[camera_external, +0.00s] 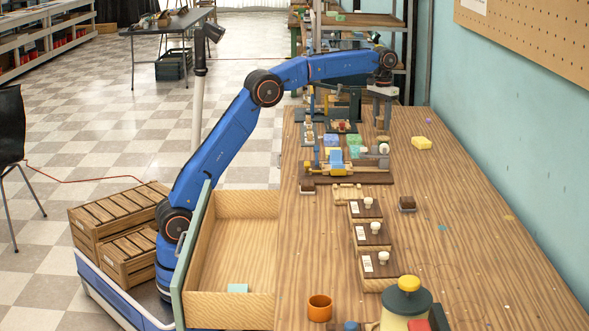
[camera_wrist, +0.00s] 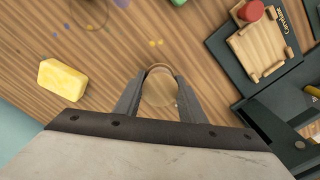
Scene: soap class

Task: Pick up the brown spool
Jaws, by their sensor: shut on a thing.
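The brown spool (camera_wrist: 159,88) shows in the wrist view as a round, light-brown wooden top between my two fingers. My gripper (camera_wrist: 160,80) is shut on it, with one finger on each side. In the external view my gripper (camera_external: 382,112) points down over the far part of the wooden table, and the brown spool (camera_external: 383,139) is too small there to make out clearly. Its lower part is hidden in the wrist view, and I cannot tell whether it touches the table.
A yellow block (camera_wrist: 62,79) lies left of my gripper, also in the external view (camera_external: 422,143). A dark board with a wooden tray (camera_wrist: 257,48) is at the right. Boxes with white knobs (camera_external: 371,235) and an orange cup (camera_external: 320,308) stand nearer. The table's right side is mostly clear.

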